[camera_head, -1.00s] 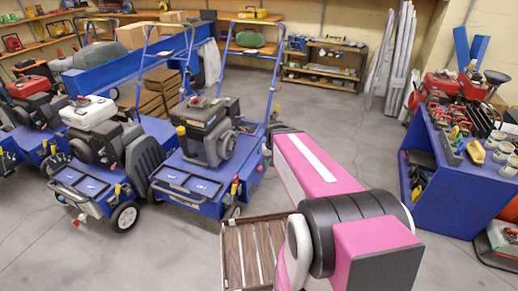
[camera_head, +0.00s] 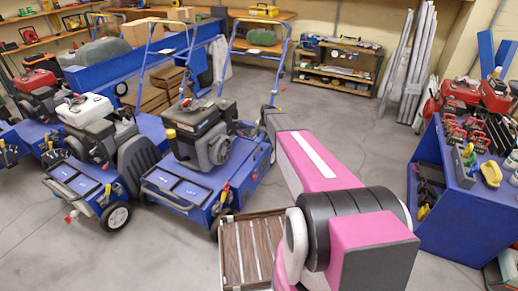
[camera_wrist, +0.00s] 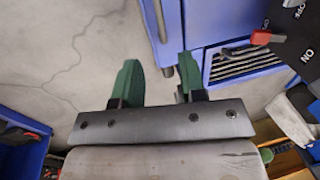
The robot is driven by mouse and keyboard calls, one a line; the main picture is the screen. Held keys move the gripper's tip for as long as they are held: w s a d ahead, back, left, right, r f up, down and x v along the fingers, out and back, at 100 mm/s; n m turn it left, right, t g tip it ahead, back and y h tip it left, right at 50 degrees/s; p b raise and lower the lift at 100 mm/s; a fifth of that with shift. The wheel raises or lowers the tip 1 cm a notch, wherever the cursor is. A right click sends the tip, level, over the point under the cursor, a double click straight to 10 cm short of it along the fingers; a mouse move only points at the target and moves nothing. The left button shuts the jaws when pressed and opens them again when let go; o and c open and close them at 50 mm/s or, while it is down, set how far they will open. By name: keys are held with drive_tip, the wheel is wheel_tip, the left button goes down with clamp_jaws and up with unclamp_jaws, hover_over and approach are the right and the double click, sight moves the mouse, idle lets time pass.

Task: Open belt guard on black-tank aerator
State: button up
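The black-tank aerator (camera_head: 201,133) stands in the middle left of the head view. It has a dark engine with a yellow cap on a blue deck (camera_head: 190,190) and a tall blue handle. I cannot make out its belt guard; my arm covers part of its right side. My gripper's tips are hidden in the head view. In the wrist view my gripper (camera_wrist: 158,76) has two green fingers spread apart with nothing held between them. Blue machine parts (camera_wrist: 195,25), a slotted vent, a red lever (camera_wrist: 262,38) and a black ON/OFF panel (camera_wrist: 300,30) lie beyond and right of the fingers.
A white-tank aerator (camera_head: 86,110) stands close on the left, with a red-tank one (camera_head: 36,82) beyond. A blue tool cart (camera_head: 452,215) stands at the right. A slatted wooden crate (camera_head: 228,255) is low beside my arm. Grey floor behind my arm is clear.

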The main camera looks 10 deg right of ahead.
drive_tip(key=f, duration=0.3)
drive_tip(key=a+f, duration=0.1)
drive_tip(key=f, duration=0.2)
drive_tip(key=w+f, duration=0.1)
drive_tip(key=f, duration=0.3)
drive_tip(key=shift+a+f, duration=0.1)
drive_tip(key=shift+a, duration=0.25)
clamp_jaws()
